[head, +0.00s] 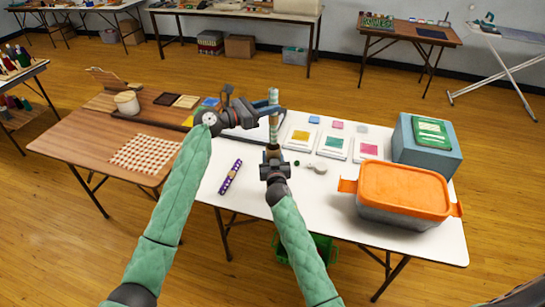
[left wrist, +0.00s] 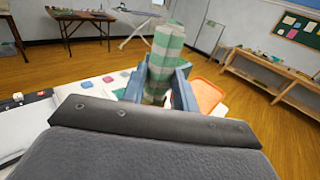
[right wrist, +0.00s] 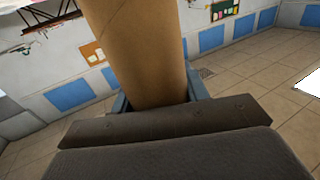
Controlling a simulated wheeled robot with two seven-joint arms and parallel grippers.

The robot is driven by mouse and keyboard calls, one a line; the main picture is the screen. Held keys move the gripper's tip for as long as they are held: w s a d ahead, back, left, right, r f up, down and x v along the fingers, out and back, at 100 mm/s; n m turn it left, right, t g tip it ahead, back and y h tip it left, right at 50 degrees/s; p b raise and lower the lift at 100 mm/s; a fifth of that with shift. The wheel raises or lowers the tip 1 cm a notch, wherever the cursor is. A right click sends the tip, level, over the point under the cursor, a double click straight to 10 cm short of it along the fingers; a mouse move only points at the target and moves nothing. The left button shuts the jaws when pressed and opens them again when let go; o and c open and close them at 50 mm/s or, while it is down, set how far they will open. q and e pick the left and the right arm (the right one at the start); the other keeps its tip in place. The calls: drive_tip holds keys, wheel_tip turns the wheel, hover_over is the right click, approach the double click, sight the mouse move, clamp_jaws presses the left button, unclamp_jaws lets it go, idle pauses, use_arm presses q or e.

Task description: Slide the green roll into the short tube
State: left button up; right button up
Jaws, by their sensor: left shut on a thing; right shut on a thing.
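The green roll (head: 273,97), striped green and white, stands upright in the head view. My left gripper (head: 272,111) is shut on it; the roll also shows between the fingers in the left wrist view (left wrist: 165,55). Below it is the short tube (head: 272,149), plain brown cardboard, with my right gripper (head: 273,165) shut around it. The tube fills the middle of the right wrist view (right wrist: 140,50). The roll is above the tube and roughly in line with it. I cannot tell whether its lower end is inside the tube's mouth.
A purple patterned roll (head: 230,177) lies on the white table (head: 320,205) to the left. An orange-lidded bin (head: 405,190) and a blue-grey box (head: 425,152) stand at the right. Flat trays with coloured squares (head: 333,144) lie behind. The table's front middle is clear.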

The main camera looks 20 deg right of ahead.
use_arm(q)
drive_tip(key=shift+f, duration=3)
idle(0.9)
wheel_tip(320, 180, down, 6)
idle(1.3)
drive_tip(key=o, duration=1)
drive_tip(key=shift+o, duration=0.2)
drive_tip(key=s+a, duration=0.2)
drive_tip(key=a, duration=1)
drive_tip(key=shift+s, duration=0.15)
drive_tip(key=shift+d, duration=0.1)
use_arm(e)
drive_tip(key=o, duration=1.1)
